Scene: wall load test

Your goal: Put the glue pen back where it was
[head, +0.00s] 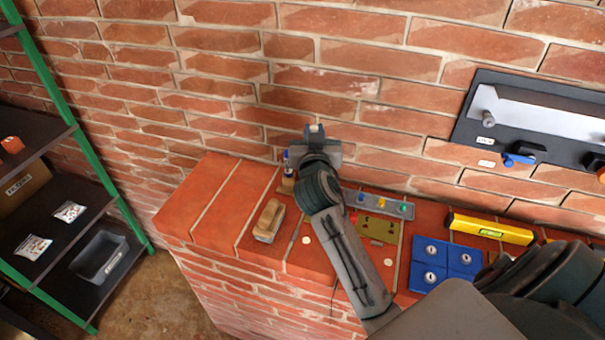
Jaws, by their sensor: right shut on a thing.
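My right gripper (312,148) is over the back of the brick ledge, close to the wall. It is shut on a slim upright thing with a blue top, which looks like the glue pen (287,160), at its left side. A small tan wooden block (286,187) is directly below the pen. I cannot tell whether the pen's lower end touches the block or is in it. My wrist hides the fingertips and part of the ledge behind. My left gripper is not in view.
On the brick ledge (210,205) are a wooden-handled brush or block (269,220), a grey strip with coloured knobs (379,204), a brass plate (377,228), blue plates (446,262) and a yellow level (490,229). A black wall panel (465,128) hangs right. Shelves (100,209) stand left.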

